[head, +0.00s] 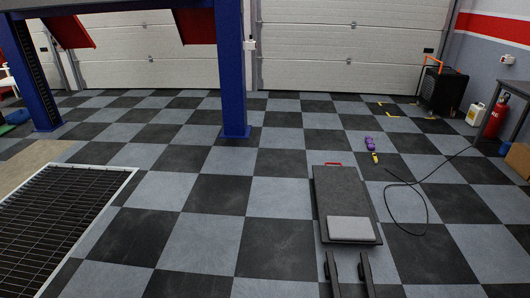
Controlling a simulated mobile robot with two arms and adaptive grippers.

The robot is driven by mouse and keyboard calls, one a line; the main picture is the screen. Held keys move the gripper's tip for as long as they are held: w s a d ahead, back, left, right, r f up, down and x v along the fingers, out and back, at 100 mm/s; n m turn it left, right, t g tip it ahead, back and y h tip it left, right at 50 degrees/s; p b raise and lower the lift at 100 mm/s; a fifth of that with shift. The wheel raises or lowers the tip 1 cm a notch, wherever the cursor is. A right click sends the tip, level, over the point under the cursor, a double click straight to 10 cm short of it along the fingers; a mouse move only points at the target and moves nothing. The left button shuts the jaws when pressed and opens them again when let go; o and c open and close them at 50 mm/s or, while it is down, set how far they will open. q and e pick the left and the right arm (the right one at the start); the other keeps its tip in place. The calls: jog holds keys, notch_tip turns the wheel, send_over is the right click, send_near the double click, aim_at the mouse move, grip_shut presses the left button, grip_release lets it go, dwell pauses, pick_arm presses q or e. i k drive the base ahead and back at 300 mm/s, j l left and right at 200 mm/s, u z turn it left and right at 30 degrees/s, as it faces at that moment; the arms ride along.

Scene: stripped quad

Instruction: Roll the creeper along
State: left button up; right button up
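The creeper (338,188) is a long, dark flat board lying on the checkered floor, right of centre. It has a light grey headrest pad (350,229) at its near end and a red handle (333,164) at its far end. Two dark parallel fingers come in from the bottom edge, just short of the creeper's near end. They look like my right gripper (348,268), spread apart with nothing between them. I cannot tell if they touch the creeper. My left gripper is not in view.
A black cable (427,205) loops on the floor right of the creeper. A purple toy-like item (370,144) and a yellow one (375,158) lie beyond it. A blue lift post (233,75) stands left, near a floor grate (60,225). Floor left of the creeper is clear.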

aim_at(342, 195)
jog(key=i+u, duration=0.45)
jog(key=i, duration=6.4)
jog(key=i+z, duration=0.4)
jog(key=i+j+z, duration=0.25)
jog(key=i+z, duration=0.15)
jog(key=i+j+z, duration=0.4)
jog(key=l+z, duration=0.1)
jog(key=z, duration=2.65)
jog(key=i+l+u, duration=0.1)
jog(key=i, duration=0.3)
jog(key=i+l+u, duration=0.1)
jog(key=i+l, duration=0.25)
